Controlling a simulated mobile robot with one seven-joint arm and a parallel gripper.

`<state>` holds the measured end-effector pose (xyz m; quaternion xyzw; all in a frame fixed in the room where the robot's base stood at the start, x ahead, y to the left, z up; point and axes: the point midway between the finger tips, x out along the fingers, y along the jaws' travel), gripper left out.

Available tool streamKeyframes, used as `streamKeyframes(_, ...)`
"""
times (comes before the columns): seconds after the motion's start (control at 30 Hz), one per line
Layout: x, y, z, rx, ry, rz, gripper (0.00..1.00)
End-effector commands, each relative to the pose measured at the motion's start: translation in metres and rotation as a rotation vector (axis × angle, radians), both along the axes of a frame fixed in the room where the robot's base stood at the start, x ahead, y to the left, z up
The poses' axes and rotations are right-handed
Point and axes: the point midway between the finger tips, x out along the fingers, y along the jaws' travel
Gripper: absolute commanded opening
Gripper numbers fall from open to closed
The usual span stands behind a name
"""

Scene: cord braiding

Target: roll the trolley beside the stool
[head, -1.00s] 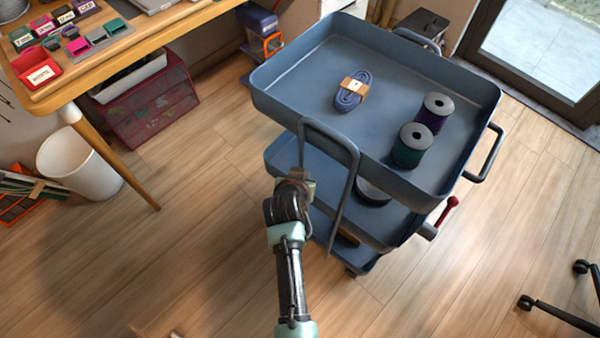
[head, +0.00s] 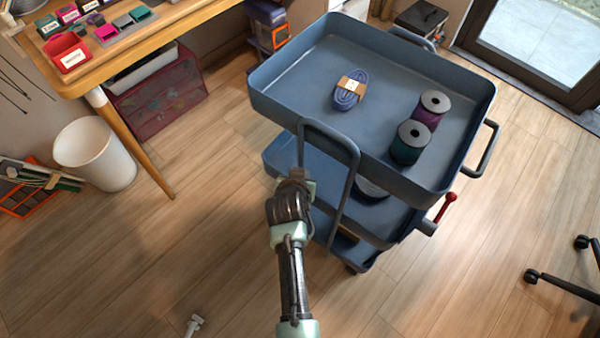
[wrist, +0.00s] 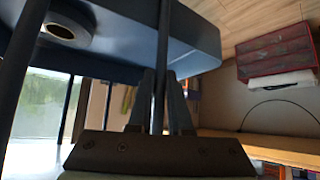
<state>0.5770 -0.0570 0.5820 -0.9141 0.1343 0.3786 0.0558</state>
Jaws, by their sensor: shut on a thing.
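The blue-grey trolley (head: 300,65) stands in front of me with a top tray and lower shelves. My gripper (head: 300,178) is shut on the near handle (head: 355,165), at its left upright. In the wrist view, the two fingers of my gripper (wrist: 162,95) sit on either side of a dark bar (wrist: 163,35). A black base with legs and casters (head: 560,284) shows at the right edge. Its upper part is out of view, so I cannot tell whether it is the stool.
The tray holds a blue cord bundle (head: 348,98) and two spools (head: 409,142). A red lever (head: 446,208) sticks out at the trolley's lower right. A desk (head: 128,35) and white bin (head: 97,156) stand left. A pale object (head: 194,324) lies on the floor. Floor between trolley and casters looks clear.

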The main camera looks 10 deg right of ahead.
Motion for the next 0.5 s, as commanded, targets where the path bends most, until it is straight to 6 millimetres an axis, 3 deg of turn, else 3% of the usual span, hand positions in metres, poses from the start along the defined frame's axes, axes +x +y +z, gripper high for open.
streamKeyframes(0.33,-0.0001,-0.0003,-0.0001,0.000,0.001,0.000,0.00)
streamKeyframes(0.37,-0.0001,-0.0003,-0.0001,0.000,0.000,0.000,0.23)
streamKeyframes(0.5,0.0000,-0.0003,0.0000,0.000,0.000,0.000,0.48)
